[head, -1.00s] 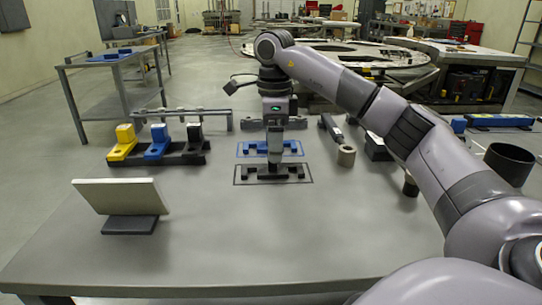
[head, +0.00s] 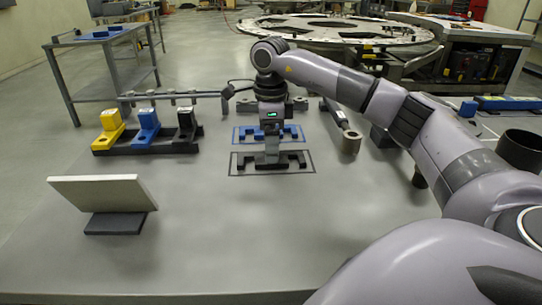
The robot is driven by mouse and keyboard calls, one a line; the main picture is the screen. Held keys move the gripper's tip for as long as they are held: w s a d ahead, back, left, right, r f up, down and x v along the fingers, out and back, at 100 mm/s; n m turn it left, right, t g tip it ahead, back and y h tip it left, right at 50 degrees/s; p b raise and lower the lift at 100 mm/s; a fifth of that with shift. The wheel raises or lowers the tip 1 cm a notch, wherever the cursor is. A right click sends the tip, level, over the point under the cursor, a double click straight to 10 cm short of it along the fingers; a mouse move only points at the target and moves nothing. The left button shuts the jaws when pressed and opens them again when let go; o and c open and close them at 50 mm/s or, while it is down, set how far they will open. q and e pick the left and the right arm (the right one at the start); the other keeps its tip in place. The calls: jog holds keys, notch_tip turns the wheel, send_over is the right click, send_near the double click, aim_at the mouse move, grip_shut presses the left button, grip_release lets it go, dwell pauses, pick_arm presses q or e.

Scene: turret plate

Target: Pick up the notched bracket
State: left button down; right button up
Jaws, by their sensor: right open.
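A dark notched bracket (head: 296,161) lies flat inside a black outline on the grey table in the head view. A blue notched piece (head: 293,132) lies in a blue outline just behind it. My right gripper (head: 272,158) points straight down at the middle of the dark bracket. Its jaws are open, with the tips at or just above the bracket; I cannot tell whether they touch it. The gripper hides the middle of both pieces. My left gripper is not in view.
A black rack (head: 120,149) holding yellow, blue and black blocks stands at the left. A tilted pale panel (head: 103,193) on a dark base stands at the front left. The front middle is clear.

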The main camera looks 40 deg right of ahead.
jog(key=shift+f, duration=0.3)
jog(key=c, duration=1.3)
jog(key=shift+c, duration=0.2)
jog(key=shift+r, duration=0.2)
